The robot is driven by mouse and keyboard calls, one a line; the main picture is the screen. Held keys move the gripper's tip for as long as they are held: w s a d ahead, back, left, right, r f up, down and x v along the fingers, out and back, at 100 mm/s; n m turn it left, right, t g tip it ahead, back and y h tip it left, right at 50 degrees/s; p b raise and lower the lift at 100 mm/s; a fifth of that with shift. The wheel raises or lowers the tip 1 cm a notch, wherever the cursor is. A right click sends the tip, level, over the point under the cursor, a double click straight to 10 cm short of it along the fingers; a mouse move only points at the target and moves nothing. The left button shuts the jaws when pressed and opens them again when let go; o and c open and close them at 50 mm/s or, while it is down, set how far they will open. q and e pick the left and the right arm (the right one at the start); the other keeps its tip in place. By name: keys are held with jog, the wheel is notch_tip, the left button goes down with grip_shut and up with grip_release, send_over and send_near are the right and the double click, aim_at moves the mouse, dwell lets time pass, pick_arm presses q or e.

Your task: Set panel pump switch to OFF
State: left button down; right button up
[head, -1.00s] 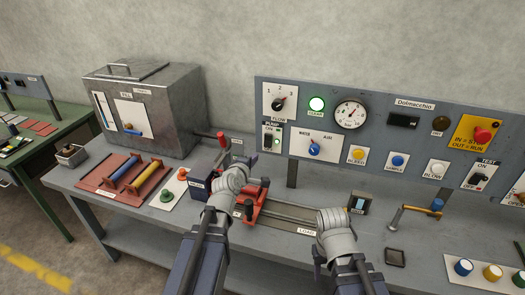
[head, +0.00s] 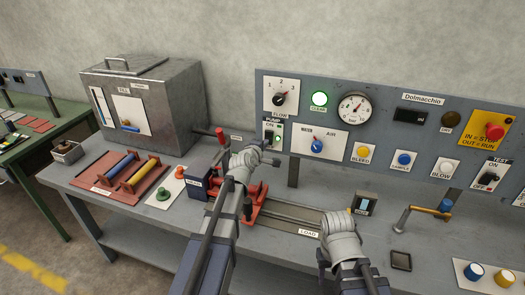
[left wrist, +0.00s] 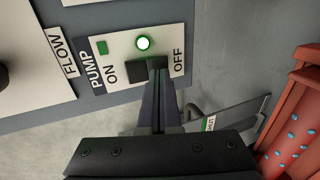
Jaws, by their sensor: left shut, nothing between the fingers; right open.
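The pump switch (head: 268,135) is a dark rocker on a white plate at the lower left of the grey panel. My left gripper (head: 271,160) is shut and empty, just below the switch plate. In the left wrist view its fingertips (left wrist: 157,66) overlap the rocker on its OFF side and hide part of it. I cannot tell whether they touch it. My right gripper (head: 322,264) is open and low over the bench front.
The flow knob (head: 279,99) sits above the switch and the blue water/air knob (head: 317,146) to its right. A red clamp device (head: 255,198) stands on the bench under my left arm. A metal box (head: 150,105) stands at left.

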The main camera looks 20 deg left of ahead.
pick_arm(q)
jog(key=shift+w, duration=0.15)
jog(key=shift+w+f, duration=0.15)
jog(key=shift+w, duration=0.1)
dwell(0.4)
jog(key=shift+r+p, duration=0.7)
jog(key=shift+r, duration=0.15)
jog(key=p+v, duration=0.4)
jog(key=v, duration=1)
